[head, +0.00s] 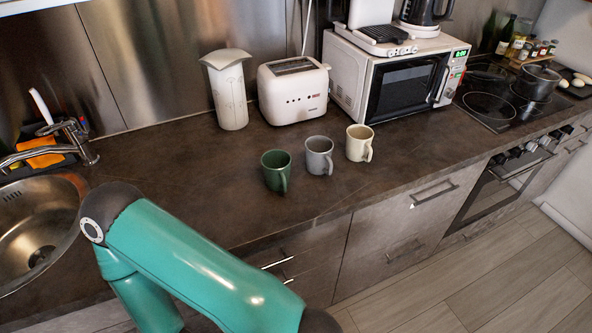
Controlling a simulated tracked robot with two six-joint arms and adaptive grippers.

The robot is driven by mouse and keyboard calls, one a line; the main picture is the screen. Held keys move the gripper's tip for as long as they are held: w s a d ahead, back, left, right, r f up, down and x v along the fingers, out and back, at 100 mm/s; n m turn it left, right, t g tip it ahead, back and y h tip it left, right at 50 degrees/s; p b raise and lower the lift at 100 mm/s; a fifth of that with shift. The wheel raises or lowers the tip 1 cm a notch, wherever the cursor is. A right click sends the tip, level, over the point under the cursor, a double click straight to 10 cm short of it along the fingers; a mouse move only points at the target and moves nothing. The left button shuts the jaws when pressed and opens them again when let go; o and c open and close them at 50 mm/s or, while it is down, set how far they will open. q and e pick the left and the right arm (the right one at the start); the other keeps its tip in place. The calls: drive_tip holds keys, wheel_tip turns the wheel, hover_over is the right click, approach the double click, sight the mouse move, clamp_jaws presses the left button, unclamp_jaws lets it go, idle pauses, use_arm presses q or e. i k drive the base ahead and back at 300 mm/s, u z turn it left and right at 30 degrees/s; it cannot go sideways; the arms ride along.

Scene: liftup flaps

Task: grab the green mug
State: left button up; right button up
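The green mug (275,170) stands upright on the dark countertop, the leftmost of three mugs in a slanting row. Its handle faces the front right. A grey mug (318,154) stands just right of it, and a cream mug (358,142) stands further right. My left arm, teal with dark joints, comes in across the lower left, in front of the counter and apart from the mugs. Its gripper is outside the picture, below the bottom edge. My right gripper is not seen.
Behind the mugs stand a white toaster (293,92), a white canister (229,93) and a microwave (397,84). A sink (66,215) lies left, a hob (491,104) with a pot (538,82) right. The countertop (190,171) left of the green mug is clear.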

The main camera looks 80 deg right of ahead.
sight(276, 164)
drive_tip(key=z, duration=3.95)
drive_tip(key=k, duration=0.1)
drive_tip(key=u, duration=2.6)
drive_tip(key=k, duration=0.8)
drive_tip(key=z, duration=0.2)
drive_tip(key=i, duration=0.8)
drive_tip(key=u, duration=0.1)
